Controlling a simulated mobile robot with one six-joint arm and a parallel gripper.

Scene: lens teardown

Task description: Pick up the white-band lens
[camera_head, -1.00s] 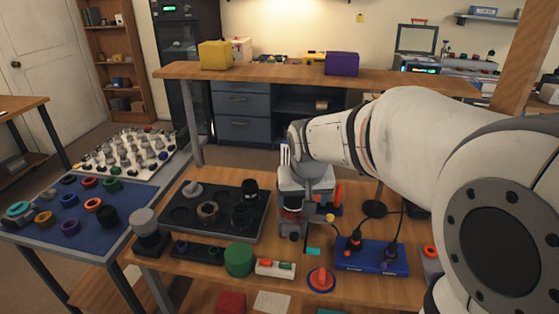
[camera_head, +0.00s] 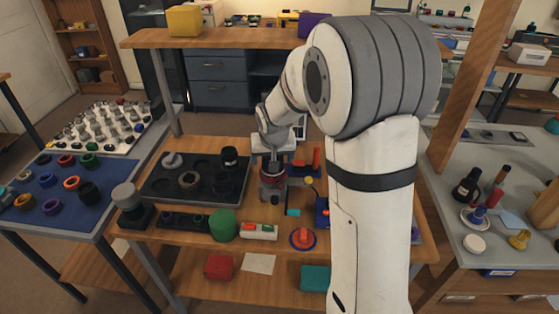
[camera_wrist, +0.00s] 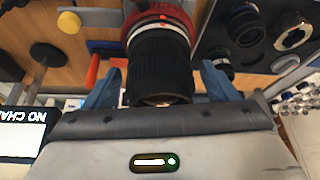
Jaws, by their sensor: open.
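In the wrist view, a lens with a ribbed black barrel (camera_wrist: 160,66), a pale white band (camera_wrist: 158,20) and a red part beyond it lies between my fingers. My gripper (camera_wrist: 161,74) is open, with one blue finger on each side of the barrel. Small gaps seem to show between fingers and barrel. In the head view, my gripper (camera_head: 272,158) is low over the same spot on the bench, above a dark and red piece (camera_head: 272,187). My wrist hides much of it there.
A black tray (camera_head: 160,190) with round recesses, a black lens (camera_head: 230,158) and rings is left of my gripper. A green cylinder (camera_head: 223,225) and a red-and-blue round piece (camera_head: 303,238) stand in front. A blue mat (camera_head: 62,215) with coloured rings lies farther left.

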